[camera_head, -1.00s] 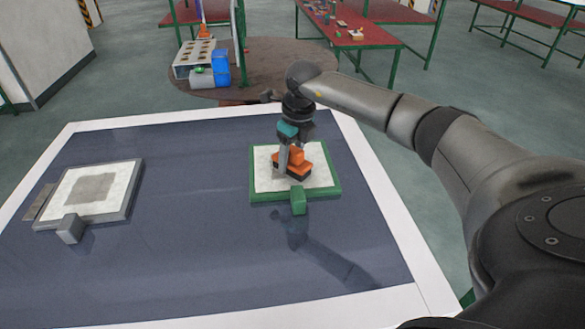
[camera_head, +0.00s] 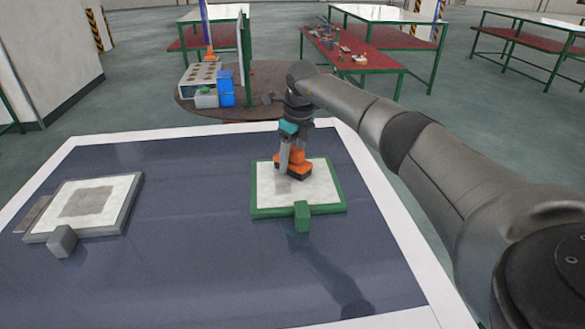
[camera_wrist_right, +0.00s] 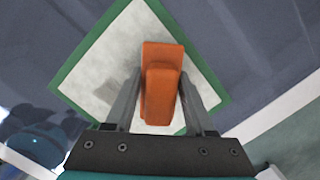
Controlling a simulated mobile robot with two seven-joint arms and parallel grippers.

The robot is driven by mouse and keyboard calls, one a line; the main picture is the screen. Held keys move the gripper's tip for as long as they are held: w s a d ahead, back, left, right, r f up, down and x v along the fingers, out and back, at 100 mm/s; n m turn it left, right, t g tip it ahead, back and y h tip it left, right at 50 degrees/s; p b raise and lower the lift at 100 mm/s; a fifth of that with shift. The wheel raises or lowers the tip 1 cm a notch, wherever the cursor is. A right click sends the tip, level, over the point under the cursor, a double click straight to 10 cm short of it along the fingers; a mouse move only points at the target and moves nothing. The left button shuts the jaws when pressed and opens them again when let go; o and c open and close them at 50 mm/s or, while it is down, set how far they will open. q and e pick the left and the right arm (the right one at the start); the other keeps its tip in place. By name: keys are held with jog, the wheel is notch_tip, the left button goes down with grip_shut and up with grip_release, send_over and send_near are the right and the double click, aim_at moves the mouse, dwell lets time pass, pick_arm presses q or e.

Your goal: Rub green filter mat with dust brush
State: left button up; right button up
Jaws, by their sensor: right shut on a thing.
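The green filter mat (camera_head: 327,186), a pale pad in a green frame with a green block at its front edge, lies on the dark table. It also shows in the right wrist view (camera_wrist_right: 110,60), with a greyish smudge on its left part. My right gripper (camera_head: 285,165) is shut on the orange dust brush (camera_head: 297,160). The brush is over the back middle of the pad and looks to be on it. In the right wrist view the orange brush (camera_wrist_right: 162,85) sits between the two fingers (camera_wrist_right: 160,105). My left gripper is not in view.
A grey-framed filter mat (camera_head: 118,189) with a dark central patch lies at the left of the table (camera_head: 200,240). A round brown table (camera_head: 265,85) behind holds a holed rack, a blue container and other items. The table between the two mats is clear.

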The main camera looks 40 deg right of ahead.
aim_at(289, 195)
jog(key=shift+w+d+f+b, duration=0.1)
jog(key=shift+w+d+b, duration=0.25)
jog(key=shift+w+b, duration=0.35)
jog(key=shift+w+a+r+p, duration=0.2)
jog(key=shift+w+a+p, duration=0.2)
jog(key=shift+a, duration=0.2)
jog(key=s+p, duration=0.1)
jog(key=p, duration=0.1)
jog(key=shift+s+a+p, duration=0.35)
jog(key=shift+s+p, duration=0.05)
jog(key=shift+s+a+f+p, duration=0.2)
jog(key=shift+s+a+p, duration=0.3)
jog(key=shift+s+p, duration=0.4)
jog(key=shift+s+a+r+p, duration=0.1)
jog(key=shift+s+a+p, duration=0.35)
jog(key=shift+p, duration=0.45)
jog(key=shift+s+a+f+p, duration=0.1)
jog(key=shift+s+a+p, duration=0.15)
jog(key=shift+s, duration=0.25)
jog(key=shift+s+a+f+p, duration=0.15)
jog(key=shift+s+p, duration=0.15)
jog(key=shift+s, duration=0.2)
jog(key=shift+s+a+r, duration=0.1)
jog(key=shift+s+a, duration=0.35)
jog(key=shift+s, duration=0.35)
jog(key=shift+s+a, duration=0.45)
jog(key=shift+s, duration=0.3)
